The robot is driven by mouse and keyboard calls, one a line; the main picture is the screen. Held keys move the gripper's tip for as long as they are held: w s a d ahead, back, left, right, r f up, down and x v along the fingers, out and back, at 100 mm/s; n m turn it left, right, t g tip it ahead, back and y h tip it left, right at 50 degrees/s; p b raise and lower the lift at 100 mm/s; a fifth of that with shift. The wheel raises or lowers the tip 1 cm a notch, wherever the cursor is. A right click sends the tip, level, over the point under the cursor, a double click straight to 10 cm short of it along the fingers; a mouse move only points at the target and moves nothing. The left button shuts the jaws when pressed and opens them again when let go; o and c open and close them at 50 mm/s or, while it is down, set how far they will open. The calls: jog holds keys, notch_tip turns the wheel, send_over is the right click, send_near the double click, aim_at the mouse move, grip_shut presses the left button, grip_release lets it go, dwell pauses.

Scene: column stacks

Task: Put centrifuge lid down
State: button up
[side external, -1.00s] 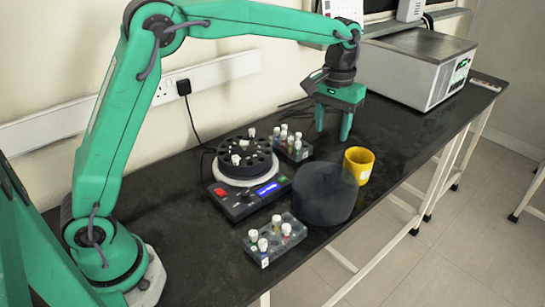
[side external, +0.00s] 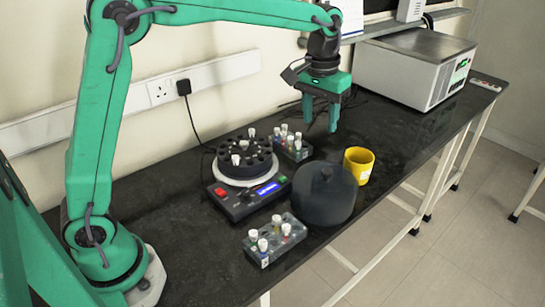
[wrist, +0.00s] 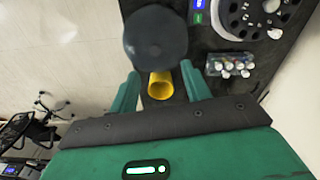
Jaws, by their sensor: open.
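The dark grey centrifuge lid (side external: 324,196), a round cover with a small knob on top, rests on the black bench near its front edge. It also shows in the wrist view (wrist: 155,37), ahead of my fingers. The centrifuge (side external: 247,180) stands to the left of the lid, its rotor uncovered with a few white-capped tubes in it and a lit blue display. My gripper (side external: 320,118) is open and empty, pointing down above the bench behind the lid. In the wrist view its two green fingers (wrist: 160,92) are apart, with nothing between them in their grasp.
A yellow cup (side external: 358,166) stands just right of the lid. A tube rack (side external: 291,146) is behind the centrifuge, and another rack (side external: 272,243) is in front of it. A large grey machine (side external: 415,68) fills the far end. The bench between cup and machine is clear.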

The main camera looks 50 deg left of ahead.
jog(key=s+a+r+m+t, duration=0.1)
jog(key=s+a+r, duration=0.1)
jog(key=s, duration=0.4)
jog(key=s+a+r+t, duration=0.1)
jog(key=s+a+r, duration=0.2)
jog(key=s, duration=0.3)
jog(key=s+a+f+t, duration=0.1)
jog(key=s+f, duration=0.1)
jog(key=s, duration=0.5)
jog(key=s+a+f+m+t, duration=0.1)
jog(key=s+a+f+t, duration=0.1)
jog(key=s, duration=0.4)
jog(key=shift+s+f, duration=0.35)
jog(key=shift+f, duration=0.2)
